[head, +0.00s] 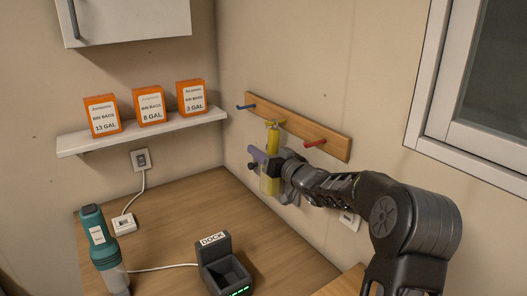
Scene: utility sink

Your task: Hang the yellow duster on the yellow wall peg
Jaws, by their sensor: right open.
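The yellow duster (273,142) is upright against the wall below the middle of the wooden peg board. Its top end meets the yellow wall peg (274,123); at this size I cannot tell whether its loop is around the peg. A paler yellow part shows lower down, behind my gripper. My right gripper (266,168) is at the duster's middle, with its jaws open, and hides part of it. I cannot tell whether a finger touches the duster. My left gripper is out of view.
The peg board (318,136) also has a blue peg (246,107) to the left and a red peg (315,143) to the right. A shelf (165,132) holds orange bin-bag boxes.

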